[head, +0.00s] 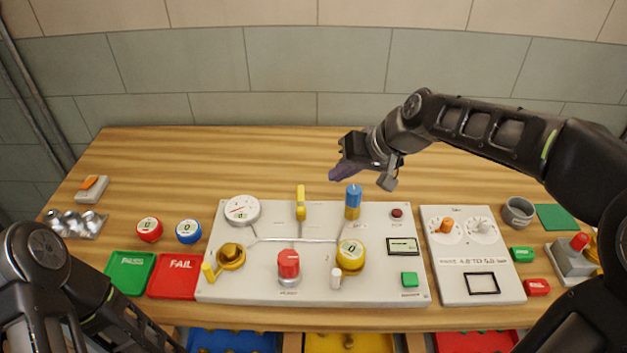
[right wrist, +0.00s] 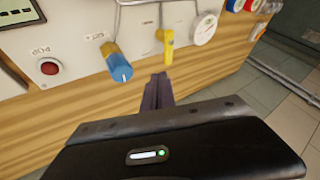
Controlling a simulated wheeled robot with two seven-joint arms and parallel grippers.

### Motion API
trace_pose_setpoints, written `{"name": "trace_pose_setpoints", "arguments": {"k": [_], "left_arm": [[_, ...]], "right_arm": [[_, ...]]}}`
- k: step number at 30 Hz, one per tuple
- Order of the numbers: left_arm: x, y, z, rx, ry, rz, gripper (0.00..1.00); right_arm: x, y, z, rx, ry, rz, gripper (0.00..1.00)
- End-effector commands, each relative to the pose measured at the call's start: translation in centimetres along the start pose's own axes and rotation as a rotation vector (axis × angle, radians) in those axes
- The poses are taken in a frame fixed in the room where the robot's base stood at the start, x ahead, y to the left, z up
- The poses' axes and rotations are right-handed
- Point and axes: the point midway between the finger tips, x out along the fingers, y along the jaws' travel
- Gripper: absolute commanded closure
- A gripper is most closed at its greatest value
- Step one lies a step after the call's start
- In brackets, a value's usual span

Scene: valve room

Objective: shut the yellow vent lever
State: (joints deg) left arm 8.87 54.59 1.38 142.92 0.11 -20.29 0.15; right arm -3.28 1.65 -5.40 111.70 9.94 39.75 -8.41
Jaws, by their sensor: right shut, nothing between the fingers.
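A yellow lever (head: 300,202) stands at the top middle of the white valve panel (head: 320,290); it also shows in the right wrist view (right wrist: 167,44). Its label is too small to read. A second yellow handle (head: 208,271) sits on the brass valve (head: 231,257) at the panel's left. My right gripper (head: 340,173) is shut and empty, above the panel's far edge and right of the upright yellow lever. In the right wrist view its dark purple fingers (right wrist: 158,88) point towards the panel, short of the lever and not touching it. My left gripper is out of view.
A blue-topped knob (head: 353,200) stands close by my right gripper. The wooden table behind the panel is clear.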

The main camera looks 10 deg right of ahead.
Motion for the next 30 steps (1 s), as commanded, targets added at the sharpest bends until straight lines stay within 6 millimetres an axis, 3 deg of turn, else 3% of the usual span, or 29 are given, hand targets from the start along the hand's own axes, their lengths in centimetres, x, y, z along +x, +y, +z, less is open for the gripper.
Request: {"name": "trace_pose_setpoints", "arguments": {"k": [11, 24, 30], "left_arm": [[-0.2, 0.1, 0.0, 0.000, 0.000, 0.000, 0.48], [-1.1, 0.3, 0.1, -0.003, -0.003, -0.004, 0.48], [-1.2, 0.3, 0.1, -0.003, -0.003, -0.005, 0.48]], "right_arm": [[1.2, 0.0, 0.0, 0.000, -0.003, 0.000, 1.00], [8.1, 0.0, 0.1, 0.000, -0.004, 0.001, 1.00], [9.8, 0.0, 0.0, -0.001, -0.001, 0.001, 1.00]]}}
